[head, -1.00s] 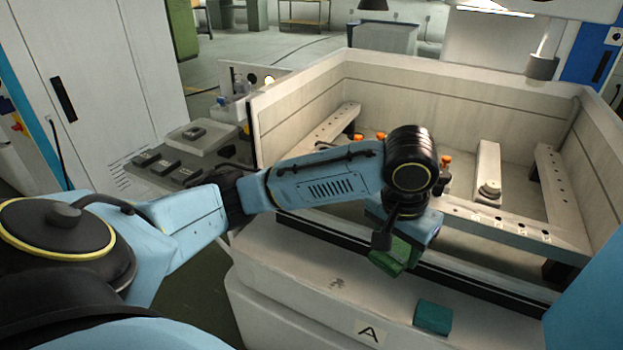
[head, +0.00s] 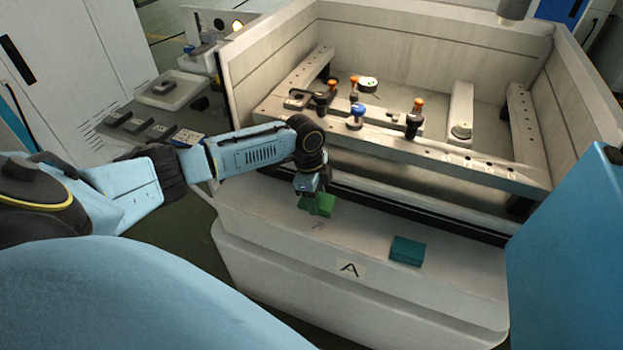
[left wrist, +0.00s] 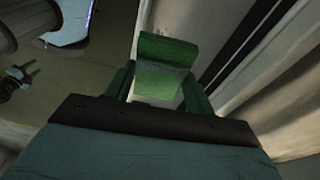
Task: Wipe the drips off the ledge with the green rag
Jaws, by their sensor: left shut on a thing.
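My left gripper (head: 312,193) is shut on the green rag (head: 322,205), which hangs folded from the fingers over the pale front ledge (head: 275,204) of the machine tank. In the left wrist view the rag (left wrist: 162,68) sits between the two fingers. I cannot tell whether the rag touches the ledge. Small dark marks (head: 319,225), which look like the drips, show on the ledge just in front of the rag. Any drips under the rag are hidden. My right gripper is not in view.
A teal block (head: 408,250) lies on the ledge to the right, near a label A (head: 350,269). Behind the ledge is the open tank with a rail (head: 450,160) carrying orange-topped and blue-topped fittings.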

